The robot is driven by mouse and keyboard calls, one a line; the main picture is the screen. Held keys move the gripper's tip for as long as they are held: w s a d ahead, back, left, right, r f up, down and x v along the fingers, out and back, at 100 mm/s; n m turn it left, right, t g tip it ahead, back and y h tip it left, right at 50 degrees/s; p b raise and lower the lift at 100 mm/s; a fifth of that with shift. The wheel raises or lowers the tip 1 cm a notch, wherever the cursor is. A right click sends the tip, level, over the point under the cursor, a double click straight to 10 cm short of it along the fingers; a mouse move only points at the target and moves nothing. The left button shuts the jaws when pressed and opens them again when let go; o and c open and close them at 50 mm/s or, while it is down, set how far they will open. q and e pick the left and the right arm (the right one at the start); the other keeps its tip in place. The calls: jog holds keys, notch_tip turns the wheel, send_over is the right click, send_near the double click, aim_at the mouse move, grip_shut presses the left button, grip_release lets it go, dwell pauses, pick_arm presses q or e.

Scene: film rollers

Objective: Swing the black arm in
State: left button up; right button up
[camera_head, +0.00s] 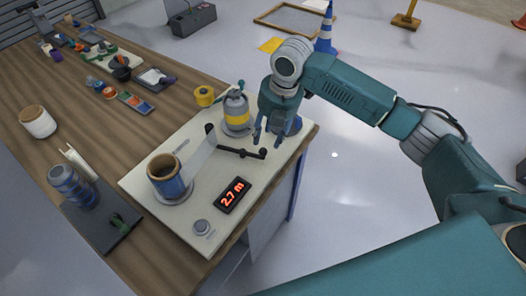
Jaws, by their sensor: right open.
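The black arm (241,152) lies over the pale board (197,232), reaching right from near the film strip to a small roller at its end. The white film strip (198,156) runs from the blue roll (166,178) toward a black post (210,130). A grey and yellow roller (236,117) stands behind the arm. My right gripper (267,138) is open and points down just above the arm's outer end. Whether it touches the arm I cannot tell. My left gripper is not in view.
A display reading 2.7 m (233,195) and a grey knob (203,228) sit at the board's front. The wooden table (60,110) holds a blue cup, a yellow tape roll (204,96) and several small items. A blue cone (326,30) stands on the open floor.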

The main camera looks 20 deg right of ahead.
aim_at(264, 149)
jog(key=f, duration=0.3)
jog(key=w+f+p, duration=0.1)
jog(key=f, duration=0.2)
jog(key=w+a+f+p, duration=0.1)
jog(key=f, duration=0.3)
jog(key=shift+f, duration=0.1)
